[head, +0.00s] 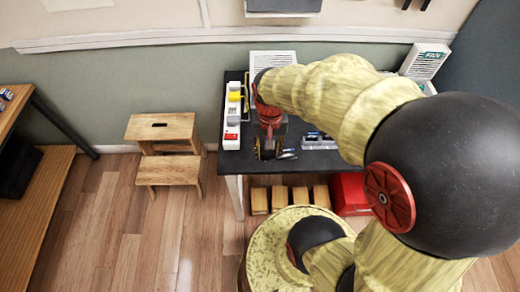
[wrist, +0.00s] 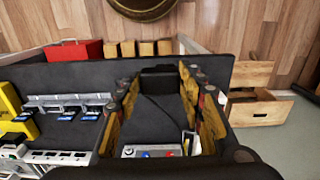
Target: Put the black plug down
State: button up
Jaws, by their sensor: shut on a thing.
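My gripper (head: 270,147) hangs over the black table, near its front edge in the head view. Its two yellow-and-black fingers show in the wrist view (wrist: 158,92), set well apart, with a dark shape between them. I take this shape to be the black plug (wrist: 160,84), held between the fingers; its outline blends into the dark table. I cannot tell whether it touches the table. In the head view my gripper hides most of it. A white power strip (head: 232,115) with yellow and red parts lies left of my gripper.
The black table (wrist: 205,68) has a phone rack (head: 319,141) beside my gripper. A vented white panel (head: 272,60) and a fan box (head: 425,61) stand at the back. A red box (head: 349,193) and wooden blocks (head: 280,198) sit below. A step stool (head: 165,147) stands left.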

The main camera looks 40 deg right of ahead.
jog(key=shift+w+d+f+b, duration=0.35)
jog(key=shift+w+f+b, duration=0.35)
jog(key=shift+w+f, duration=0.9)
jog(key=shift+w+d+f+b, duration=0.4)
jog(key=shift+w+f+b, duration=0.35)
jog(key=shift+w+f, duration=0.85)
jog(key=shift+w+d+f+b, duration=0.35)
jog(key=shift+w+f+b, duration=0.55)
jog(key=shift+f, duration=1.25)
jog(key=shift+w, duration=0.15)
jog(key=shift+f, duration=0.4)
jog(key=shift+f, duration=0.2)
